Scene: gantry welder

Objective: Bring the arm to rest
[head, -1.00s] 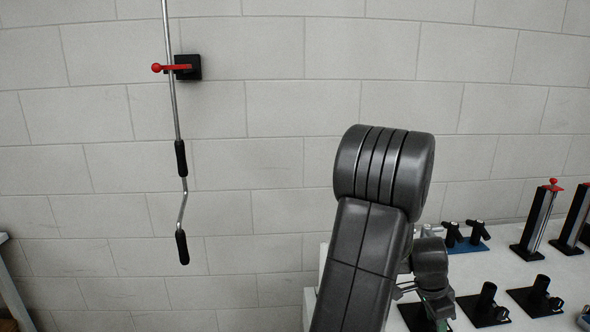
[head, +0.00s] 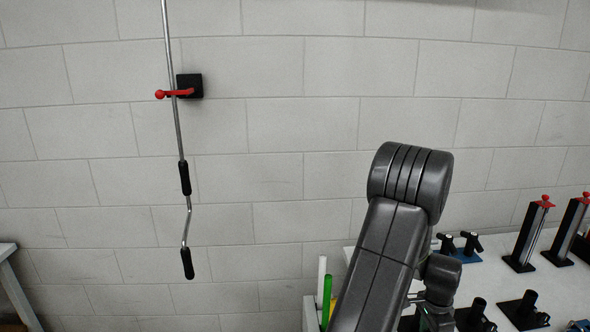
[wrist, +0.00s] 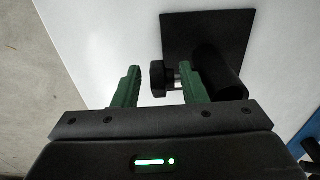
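My arm (head: 385,250) stands folded in the right half of the head view, its rounded dark joint uppermost. My gripper (wrist: 157,85) shows in the wrist view with its two green fingers apart. A black knob (wrist: 158,78) of a fixture shows in the gap between the fingers. I cannot tell whether it lies between the fingertips or beyond them; no contact is clear. The fixture has a black cylinder (wrist: 218,72) and a square black base plate (wrist: 205,30) on a white tabletop. In the head view the fingers are mostly hidden behind my arm.
The white table (head: 480,285) at right carries several black fixtures and red-topped posts (head: 528,235). A white tube (head: 321,280) and a green tube (head: 327,298) stand left of my arm. A crank rod (head: 177,110) hangs by a red hook (head: 172,94) on the block wall.

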